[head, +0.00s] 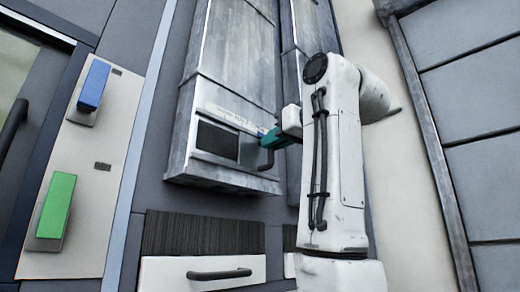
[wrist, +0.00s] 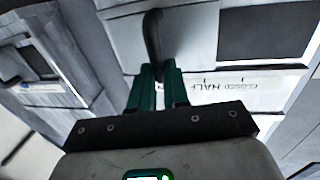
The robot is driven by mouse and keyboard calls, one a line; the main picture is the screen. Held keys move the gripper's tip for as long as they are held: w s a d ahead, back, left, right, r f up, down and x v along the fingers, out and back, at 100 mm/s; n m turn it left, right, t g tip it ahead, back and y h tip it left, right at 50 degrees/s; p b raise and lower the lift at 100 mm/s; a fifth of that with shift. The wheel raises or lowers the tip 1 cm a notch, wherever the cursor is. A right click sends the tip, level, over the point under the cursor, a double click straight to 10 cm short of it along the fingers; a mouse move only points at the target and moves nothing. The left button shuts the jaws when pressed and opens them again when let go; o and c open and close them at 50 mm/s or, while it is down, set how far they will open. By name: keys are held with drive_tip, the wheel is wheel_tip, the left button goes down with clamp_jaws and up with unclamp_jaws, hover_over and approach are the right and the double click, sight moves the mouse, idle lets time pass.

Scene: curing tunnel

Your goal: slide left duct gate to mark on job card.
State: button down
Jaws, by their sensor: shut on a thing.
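The left duct (head: 230,60) is a tall grey metal duct in the head view. Its dark window (head: 217,140) is low on the front, with the pale left duct gate (wrist: 125,42) beside it. The gate's black handle (wrist: 153,35) runs down between the teal fingers of my gripper (wrist: 160,80). My gripper (head: 268,139) is shut on this handle. A white scale strip (wrist: 235,87) shows upside down with ticks and the words "CLOSED" and "HALF". I cannot tell exactly which tick the gate lines up with. I cannot make out a job card.
A second duct (head: 307,35) stands to the right, partly behind my arm; its gate handle (wrist: 28,62) shows in the wrist view. A drawer (head: 205,273) with a black handle is below. A panel at left carries blue (head: 93,84) and green (head: 54,207) blocks.

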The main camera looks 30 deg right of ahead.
drive_tip(key=shift+d+r, duration=0.15)
drive_tip(key=c, duration=1.1)
unclamp_jaws()
drive_tip(key=shift+d, duration=0.1)
drive_tip(key=s+d+b, duration=0.1)
drive_tip(key=s+b, duration=0.3)
drive_tip(key=s, duration=0.6)
drive_tip(key=shift+s, duration=0.35)
drive_tip(key=shift+d, duration=0.1)
